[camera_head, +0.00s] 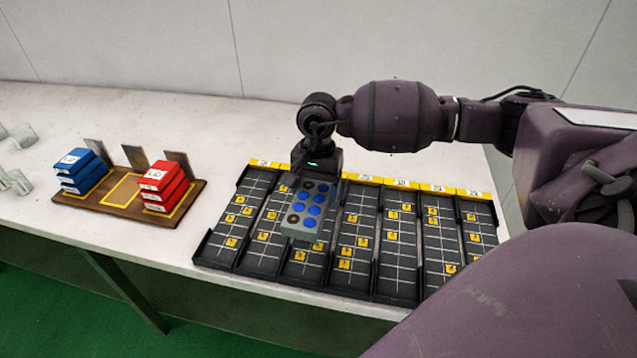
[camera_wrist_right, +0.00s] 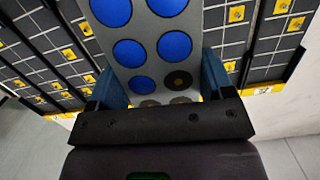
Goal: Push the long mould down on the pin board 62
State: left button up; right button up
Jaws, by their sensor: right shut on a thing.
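The long mould (camera_head: 306,225) is a grey block with two rows of round pockets, several blue and a few dark. My right gripper (camera_head: 315,176) is shut on its far end, pointing down, and the mould covers part of a black pin board. The wrist view shows the mould (camera_wrist_right: 152,48) between the two blue fingers of the right gripper (camera_wrist_right: 160,84). I cannot tell whether the mould touches the board. The black pin boards (camera_head: 361,283) lie side by side, with yellow label strips at the back. The label numbers are too small to read, so board 62 is not identifiable. My left gripper is out of view.
A wooden tray (camera_head: 122,197) at the left holds a blue stack (camera_head: 78,172) and a red stack (camera_head: 162,187), with upright plates behind. Clear glassware (camera_head: 22,136) stands at the far left. The white table (camera_head: 190,125) is bare behind the tray. A wall rises behind.

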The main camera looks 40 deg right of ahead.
jog(key=shift+d+n, duration=0.15)
jog(key=shift+n, duration=0.15)
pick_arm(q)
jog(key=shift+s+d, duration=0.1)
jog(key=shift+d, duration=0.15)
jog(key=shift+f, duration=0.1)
pick_arm(e)
jog(key=shift+f, duration=0.15)
jog(key=shift+f+b, duration=0.65)
jog(key=shift+f, duration=1.35)
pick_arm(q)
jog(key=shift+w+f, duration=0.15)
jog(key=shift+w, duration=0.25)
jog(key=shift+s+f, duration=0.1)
